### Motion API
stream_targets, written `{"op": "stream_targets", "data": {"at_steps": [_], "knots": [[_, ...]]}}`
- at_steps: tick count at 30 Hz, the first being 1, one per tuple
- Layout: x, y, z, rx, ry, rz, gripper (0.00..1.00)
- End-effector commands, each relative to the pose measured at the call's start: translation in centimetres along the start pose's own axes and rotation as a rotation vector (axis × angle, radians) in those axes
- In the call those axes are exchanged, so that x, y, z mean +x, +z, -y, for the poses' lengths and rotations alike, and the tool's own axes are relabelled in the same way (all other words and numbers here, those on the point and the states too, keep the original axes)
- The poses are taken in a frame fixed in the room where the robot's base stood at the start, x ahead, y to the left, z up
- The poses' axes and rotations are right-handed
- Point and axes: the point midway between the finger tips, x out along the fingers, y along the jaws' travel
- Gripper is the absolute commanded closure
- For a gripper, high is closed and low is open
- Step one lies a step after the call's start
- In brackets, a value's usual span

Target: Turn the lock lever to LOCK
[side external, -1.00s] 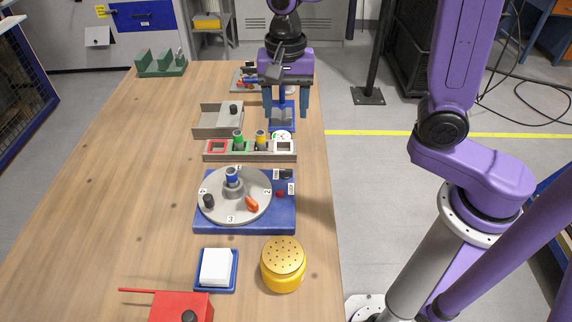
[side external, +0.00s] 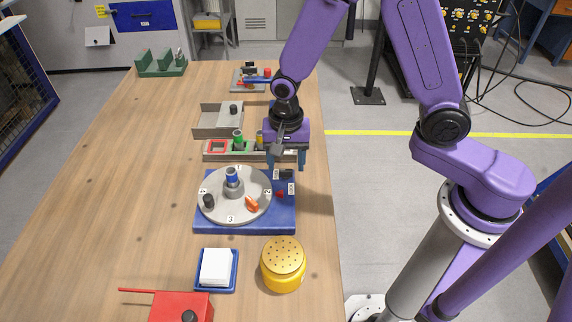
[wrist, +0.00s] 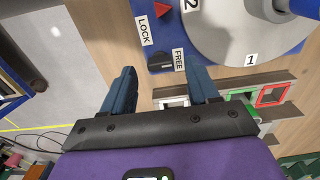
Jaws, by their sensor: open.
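The lock lever (wrist: 160,62) is a short black piece on the blue jig base (side external: 214,227). In the wrist view it sits beside the FREE label (wrist: 179,60), with the LOCK label (wrist: 144,31) farther off to the upper left. My gripper (wrist: 162,75) is open and empty, its two dark blue fingers apart on either side of the lever's line. In the side view my gripper (side external: 286,166) hangs at the far right corner of the base, by the lever. Whether the fingers touch the lever cannot be told.
The grey turntable (side external: 249,186), numbered and carrying a blue-topped post, lies beside the lever. Its number 2 is near a red triangle (wrist: 162,10). A rack with coloured frames (side external: 217,147) stands just behind. A yellow perforated canister (side external: 284,262) and a white block on a blue tray (side external: 231,283) stand in front.

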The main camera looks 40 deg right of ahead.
Motion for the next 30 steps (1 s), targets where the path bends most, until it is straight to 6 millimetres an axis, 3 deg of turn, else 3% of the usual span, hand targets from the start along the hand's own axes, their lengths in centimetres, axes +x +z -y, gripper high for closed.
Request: {"op": "stream_targets", "data": {"at_steps": [6, 17, 22, 23, 30], "knots": [[1.6, 0.0, 0.0, 0.000, 0.001, 0.000, 0.40], [1.9, 0.0, 0.0, 0.000, -0.001, 0.000, 0.40], [1.9, 0.0, 0.0, 0.000, -0.001, 0.000, 0.93], [1.9, 0.0, 0.0, 0.000, -0.001, 0.000, 0.97], [1.9, 0.0, 0.0, -0.012, -0.001, 0.000, 0.96]]}}
